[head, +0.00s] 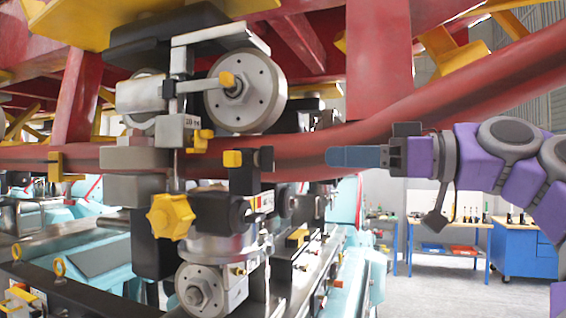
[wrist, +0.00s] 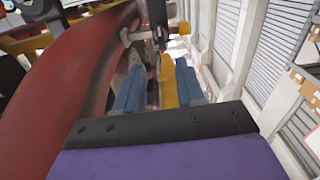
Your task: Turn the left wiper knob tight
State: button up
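A yellow star-shaped knob (head: 171,215) sits on the left of the dark and metal assembly below the red rail in the head view. It is the only lobed knob I see; no label shows whether it is the left wiper knob. My gripper (head: 335,156) is to its right, in front of the red rail and well apart from the knob, with blue fingers pointing left. In the wrist view my gripper (wrist: 158,88) has its two blue fingers apart. A yellow part (wrist: 167,82) shows in the gap between them; I cannot tell its distance or whether it is the knob.
The red rail (head: 450,95) runs behind my gripper and along the left of the wrist view. A black and yellow block (head: 248,160) juts out between gripper and knob. A metal wheel (head: 245,92) is above. A blue cabinet (head: 520,250) stands far right.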

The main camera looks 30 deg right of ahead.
aim_at(274, 157)
jog(key=x, duration=1)
jog(key=shift+w+a, duration=0.15)
jog(key=shift+a, duration=0.15)
jog(key=shift+d, duration=0.3)
jog(key=shift+c, duration=0.3)
jog(key=shift+c, duration=0.7)
jog(key=shift+a, duration=0.15)
grip_shut()
